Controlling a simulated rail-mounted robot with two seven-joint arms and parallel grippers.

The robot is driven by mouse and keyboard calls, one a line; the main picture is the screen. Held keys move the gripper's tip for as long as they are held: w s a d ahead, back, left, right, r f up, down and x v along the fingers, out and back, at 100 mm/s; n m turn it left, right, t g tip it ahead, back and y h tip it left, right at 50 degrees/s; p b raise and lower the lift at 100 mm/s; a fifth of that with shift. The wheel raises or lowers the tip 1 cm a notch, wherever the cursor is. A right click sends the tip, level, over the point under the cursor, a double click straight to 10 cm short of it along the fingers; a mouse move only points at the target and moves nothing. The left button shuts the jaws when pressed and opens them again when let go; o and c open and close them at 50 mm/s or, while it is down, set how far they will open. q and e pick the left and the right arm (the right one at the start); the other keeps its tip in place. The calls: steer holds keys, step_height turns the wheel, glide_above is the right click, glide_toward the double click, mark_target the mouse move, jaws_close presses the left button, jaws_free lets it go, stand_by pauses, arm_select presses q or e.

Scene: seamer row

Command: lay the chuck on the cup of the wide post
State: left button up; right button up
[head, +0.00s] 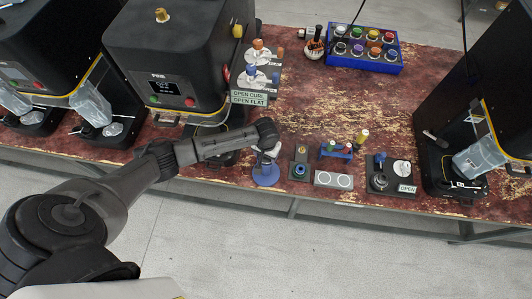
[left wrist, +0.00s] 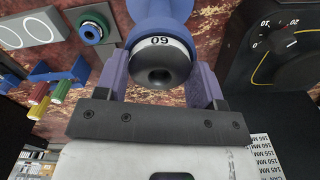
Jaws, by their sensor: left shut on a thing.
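My left gripper (head: 267,149) reaches down over the front edge of the table, above a round blue stand (head: 265,174). In the left wrist view its two purple-blue fingers are shut on the chuck (left wrist: 160,68), a dark round piece with a hole in its middle and a white band marked 60. Blue material (left wrist: 160,12) shows directly behind the chuck; I cannot tell whether the chuck touches it. The gripper hides much of the stand's top in the head view. I cannot make out for certain which post is the wide one. My right gripper is not in view.
Right of the stand are a small block with a blue ring (head: 300,171), a grey plate with two circles (head: 334,180), a blue rack (head: 336,152) and a black fixture (head: 391,182). Black machines (head: 175,55) stand left and right. A blue tray (head: 363,59) lies behind.

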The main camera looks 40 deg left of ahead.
arm_select(q)
steer(key=shift+a+f, duration=0.1)
steer(key=shift+f, duration=0.15)
steer(key=o, duration=1)
steer(key=shift+f, duration=0.1)
steer(key=shift+o, duration=0.4)
steer(key=shift+f, duration=0.1)
steer(key=shift+s, duration=0.1)
step_height(320, 180, up, 14)
steer(key=shift+f+p, duration=0.2)
steer(key=shift+p, duration=0.2)
